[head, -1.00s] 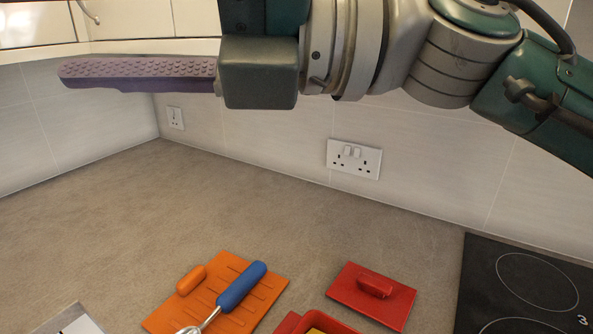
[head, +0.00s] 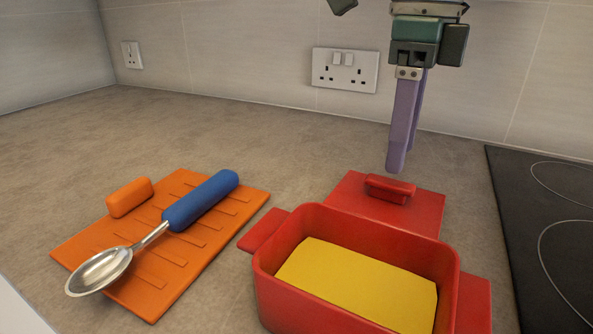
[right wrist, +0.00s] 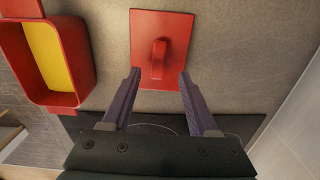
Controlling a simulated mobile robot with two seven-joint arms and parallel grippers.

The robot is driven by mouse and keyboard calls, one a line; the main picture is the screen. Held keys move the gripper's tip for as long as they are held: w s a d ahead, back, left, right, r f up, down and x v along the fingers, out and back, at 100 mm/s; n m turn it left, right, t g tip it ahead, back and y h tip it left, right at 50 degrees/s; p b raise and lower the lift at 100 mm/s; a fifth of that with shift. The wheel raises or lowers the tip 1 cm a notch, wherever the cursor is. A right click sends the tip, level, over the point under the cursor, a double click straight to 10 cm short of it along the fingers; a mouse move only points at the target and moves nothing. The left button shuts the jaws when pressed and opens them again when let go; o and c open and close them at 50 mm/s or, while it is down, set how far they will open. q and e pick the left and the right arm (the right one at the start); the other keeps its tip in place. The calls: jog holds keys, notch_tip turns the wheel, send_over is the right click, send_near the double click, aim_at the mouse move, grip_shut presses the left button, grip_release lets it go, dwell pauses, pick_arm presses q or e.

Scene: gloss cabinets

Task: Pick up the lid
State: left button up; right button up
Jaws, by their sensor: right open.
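The red lid (head: 345,199) lies flat on the worktop, just behind the red pot, with its bar handle (head: 390,189) facing up. In the right wrist view the lid (right wrist: 146,28) is ahead of the fingers and its handle (right wrist: 159,58) lies in line with the gap between them. My right gripper (head: 402,168) points down with purple fingers above the lid's handle, apart from it. In the right wrist view my right gripper (right wrist: 160,75) is open and empty. My left gripper is not in view.
The red pot (head: 268,290) holds a yellow block (head: 360,283). An orange board (head: 190,262) with a blue-handled spoon (head: 200,200) lies to the left. A black hob (head: 520,230) is at the right. The wall with a socket (head: 345,70) stands behind.

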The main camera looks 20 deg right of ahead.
aim_at(391, 181)
jog(key=f, duration=0.4)
jog(key=shift+w+a+f, duration=0.1)
jog(key=shift+a+f, duration=0.1)
jog(key=shift+a, duration=0.05)
grip_shut()
dwell(0.4)
